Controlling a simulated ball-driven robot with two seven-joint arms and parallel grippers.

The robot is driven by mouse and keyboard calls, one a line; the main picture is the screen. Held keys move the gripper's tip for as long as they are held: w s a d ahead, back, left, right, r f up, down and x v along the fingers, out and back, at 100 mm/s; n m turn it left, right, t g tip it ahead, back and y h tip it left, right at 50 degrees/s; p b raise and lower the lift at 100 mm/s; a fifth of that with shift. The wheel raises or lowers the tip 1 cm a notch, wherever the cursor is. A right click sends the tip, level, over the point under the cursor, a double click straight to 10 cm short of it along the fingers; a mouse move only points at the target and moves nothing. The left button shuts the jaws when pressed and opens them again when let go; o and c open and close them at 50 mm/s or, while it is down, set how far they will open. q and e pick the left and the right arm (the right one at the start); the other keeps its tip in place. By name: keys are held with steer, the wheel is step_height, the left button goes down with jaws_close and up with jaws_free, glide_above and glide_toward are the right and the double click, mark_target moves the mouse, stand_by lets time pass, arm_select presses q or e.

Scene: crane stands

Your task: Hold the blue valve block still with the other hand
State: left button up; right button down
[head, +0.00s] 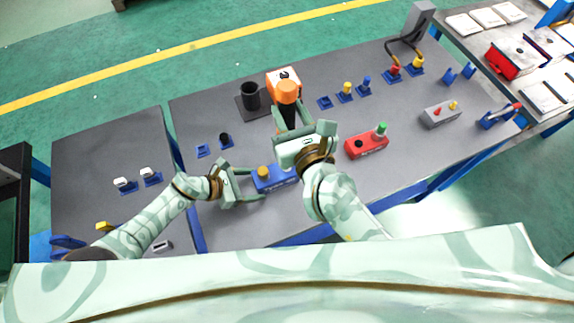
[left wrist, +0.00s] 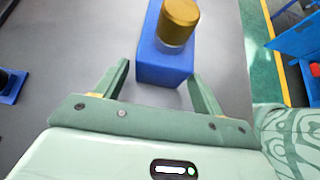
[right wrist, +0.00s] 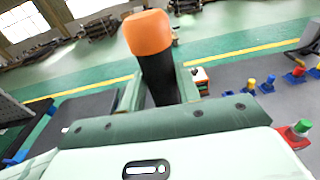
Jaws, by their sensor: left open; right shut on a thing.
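The blue valve block (head: 276,181) lies on the grey table, with a round brass-coloured cap (head: 263,172) near its left end. Its right end is partly hidden by my right gripper and arm. My left gripper (head: 253,184) is open at the block's left end. In the left wrist view my left gripper (left wrist: 160,73) has one finger on each side of the blue block (left wrist: 163,62), with gaps visible. My right gripper (head: 288,120) is shut on a black tool with an orange end (head: 287,91), held above the table; it also shows in the right wrist view (right wrist: 148,35).
A red block (head: 366,145) with a green knob lies right of my right gripper. A black cup (head: 250,96) and an orange-and-white box (head: 279,76) stand behind. Several blue holders with knobs and a grey box (head: 440,114) stand farther right. Bare table lies in front of the red block.

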arm_select(q)
steer(key=shift+x, duration=0.85)
steer(key=c, duration=1)
